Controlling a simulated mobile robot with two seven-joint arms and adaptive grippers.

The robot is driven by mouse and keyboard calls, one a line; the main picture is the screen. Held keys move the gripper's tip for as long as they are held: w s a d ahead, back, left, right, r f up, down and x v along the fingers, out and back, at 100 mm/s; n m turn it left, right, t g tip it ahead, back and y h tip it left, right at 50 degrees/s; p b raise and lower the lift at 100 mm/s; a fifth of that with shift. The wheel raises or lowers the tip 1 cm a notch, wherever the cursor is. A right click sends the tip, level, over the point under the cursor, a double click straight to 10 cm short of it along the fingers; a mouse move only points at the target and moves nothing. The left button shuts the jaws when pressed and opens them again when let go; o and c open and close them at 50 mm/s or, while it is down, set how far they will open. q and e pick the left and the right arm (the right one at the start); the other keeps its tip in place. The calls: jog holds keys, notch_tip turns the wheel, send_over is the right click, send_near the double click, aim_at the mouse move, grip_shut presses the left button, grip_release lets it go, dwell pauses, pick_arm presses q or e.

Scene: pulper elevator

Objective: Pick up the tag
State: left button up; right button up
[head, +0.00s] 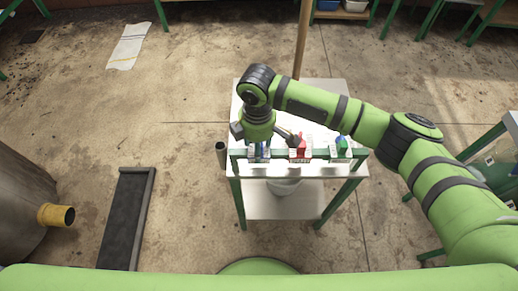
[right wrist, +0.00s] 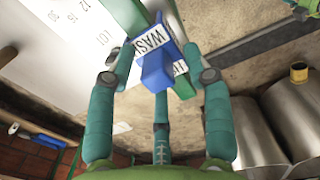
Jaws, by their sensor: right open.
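A blue tag (right wrist: 156,72) with a white label reading "WASH" lies between the spread fingers of my right gripper (right wrist: 158,58) in the right wrist view. I cannot tell whether any finger touches it. In the head view my right gripper (head: 268,138) points down over the left part of a small table, above the blue tag (head: 257,153), which it partly hides. A red tag (head: 300,146) and a green tag (head: 342,147) stand to the right along the same green rail (head: 320,155). My left gripper is not in view.
The white-topped table (head: 222,171) has a green frame and a lower shelf (head: 265,206). A brown pole (head: 303,40) rises behind it. A grey cup (head: 220,150) sits at its left edge.

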grip_shut()
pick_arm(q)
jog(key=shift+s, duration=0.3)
pick_arm(e)
jog(key=shift+r, duration=0.1)
